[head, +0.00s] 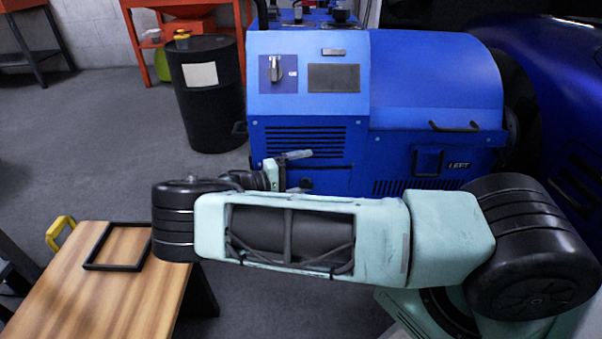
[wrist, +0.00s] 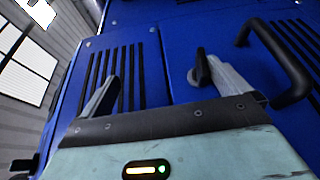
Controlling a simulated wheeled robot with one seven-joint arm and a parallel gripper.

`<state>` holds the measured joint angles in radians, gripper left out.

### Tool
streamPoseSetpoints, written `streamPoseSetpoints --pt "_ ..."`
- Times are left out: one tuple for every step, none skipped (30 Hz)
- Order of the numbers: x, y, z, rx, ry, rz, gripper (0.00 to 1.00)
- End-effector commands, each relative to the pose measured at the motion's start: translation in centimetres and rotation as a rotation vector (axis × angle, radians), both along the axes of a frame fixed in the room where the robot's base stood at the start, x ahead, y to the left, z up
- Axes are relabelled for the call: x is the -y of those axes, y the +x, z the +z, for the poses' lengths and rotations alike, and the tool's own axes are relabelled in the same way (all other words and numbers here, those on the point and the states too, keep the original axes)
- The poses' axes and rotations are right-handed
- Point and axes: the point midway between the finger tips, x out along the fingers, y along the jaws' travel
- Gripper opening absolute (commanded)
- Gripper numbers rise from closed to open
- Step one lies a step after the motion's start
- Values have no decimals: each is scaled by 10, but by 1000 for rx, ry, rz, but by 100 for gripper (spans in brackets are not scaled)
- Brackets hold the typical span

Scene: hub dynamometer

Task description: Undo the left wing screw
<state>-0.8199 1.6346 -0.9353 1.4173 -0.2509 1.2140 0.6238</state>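A small black wing screw (wrist: 202,68) sits on the blue cabinet face in the wrist view, beside the inner side of my right-hand finger. It is seen close to that finger; I cannot tell whether they touch. My gripper (wrist: 166,82) is open, its two grey fingers wide apart with nothing held between them. The left-hand finger lies over the slotted vent. In the head view my gripper (head: 298,170) is in front of the lower left part of the blue dynamometer (head: 435,85). I cannot make out the wing screw clearly there.
A thick black handle (wrist: 287,65) stands out right of the fingers in the wrist view. A vent (wrist: 125,75) is at left. In the head view, a wooden table (head: 105,295) with a black frame (head: 118,265) stands front left, and a black drum (head: 207,110) stands behind.

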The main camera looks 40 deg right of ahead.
Motion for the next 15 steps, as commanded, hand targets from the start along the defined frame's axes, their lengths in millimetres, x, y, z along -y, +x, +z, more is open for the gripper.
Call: streamPoseSetpoints --pt "6 9 52 28 -77 -9 82" --pt "6 9 54 28 -77 -9 82" --pt "6 9 56 27 -77 -9 82" --pt "6 9 58 27 -77 -9 82" --pt "6 9 59 27 -77 -9 82" --pt "6 9 59 27 -77 -8 82" --pt "6 9 60 27 -77 -8 82" --pt "6 9 60 27 -77 -8 82" --pt "5 9 60 27 -77 -8 82" --pt "5 9 60 27 -77 -7 82" --pt "5 9 60 27 -77 -7 82" --pt "5 9 60 27 -77 -7 82" --pt "-5 -7 12 -28 15 -2 82" --pt "-5 -7 12 -28 15 -1 82" --pt "-6 -6 12 -28 15 0 82"
